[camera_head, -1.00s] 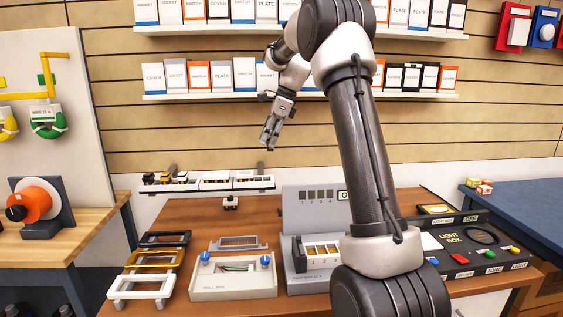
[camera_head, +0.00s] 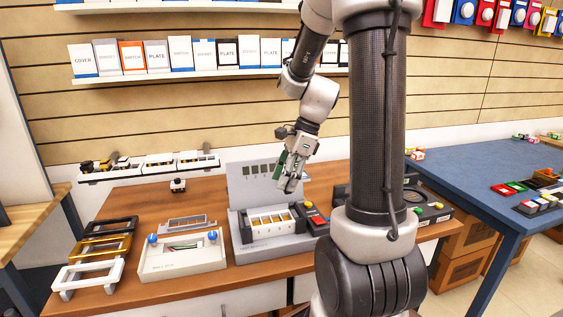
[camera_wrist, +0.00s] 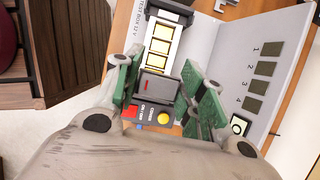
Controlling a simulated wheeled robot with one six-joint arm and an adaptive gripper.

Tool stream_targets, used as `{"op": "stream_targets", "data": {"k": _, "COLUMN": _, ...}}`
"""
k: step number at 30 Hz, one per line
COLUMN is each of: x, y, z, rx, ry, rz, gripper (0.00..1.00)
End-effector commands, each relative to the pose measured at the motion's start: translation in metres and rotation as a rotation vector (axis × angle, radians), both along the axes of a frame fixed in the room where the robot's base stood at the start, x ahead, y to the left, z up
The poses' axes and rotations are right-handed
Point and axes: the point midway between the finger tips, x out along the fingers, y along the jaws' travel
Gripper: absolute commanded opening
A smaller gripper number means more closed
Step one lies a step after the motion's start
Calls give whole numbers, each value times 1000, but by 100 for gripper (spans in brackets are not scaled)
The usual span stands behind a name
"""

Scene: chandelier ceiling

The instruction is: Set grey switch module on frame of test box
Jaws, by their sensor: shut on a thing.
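My gripper (camera_head: 289,184) is shut on the grey switch module (camera_wrist: 157,87), a small dark-grey block with a red mark. In the wrist view the module sits between my green-sided fingers (camera_wrist: 156,80). The test box (camera_head: 244,245) stands on the table with its lid panel upright behind. Its white frame (camera_head: 270,220) has several yellow-lined openings. The frame (camera_wrist: 163,42) also shows in the wrist view, beyond the module. My gripper is above the right part of the box, and the module appears apart from the frame. The exact height gap is hard to tell.
A wall box (camera_head: 182,257) with blue knobs stands left of the test box. Loose frames (camera_head: 100,248) lie further left. The light box (camera_head: 432,215) is at the right, partly behind my arm. Red and yellow buttons (camera_wrist: 163,118) are close to my fingers.

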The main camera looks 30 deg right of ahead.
Motion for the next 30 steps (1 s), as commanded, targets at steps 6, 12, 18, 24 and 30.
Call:
{"op": "stream_targets", "data": {"k": 6, "x": 1, "y": -1, "z": -16, "rx": 1, "ry": 3, "rz": 15, "gripper": 19}}
{"op": "stream_targets", "data": {"k": 12, "x": 1, "y": 0, "z": -40, "rx": 1, "ry": 3, "rz": 15, "gripper": 19}}
{"op": "stream_targets", "data": {"k": 18, "x": 1, "y": -1, "z": -58, "rx": 1, "ry": 2, "rz": 16, "gripper": 19}}
{"op": "stream_targets", "data": {"k": 24, "x": 1, "y": -1, "z": -66, "rx": 0, "ry": 1, "rz": 14, "gripper": 19}}
{"op": "stream_targets", "data": {"k": 30, "x": 1, "y": -1, "z": -66, "rx": 0, "ry": 0, "rz": 15, "gripper": 19}}
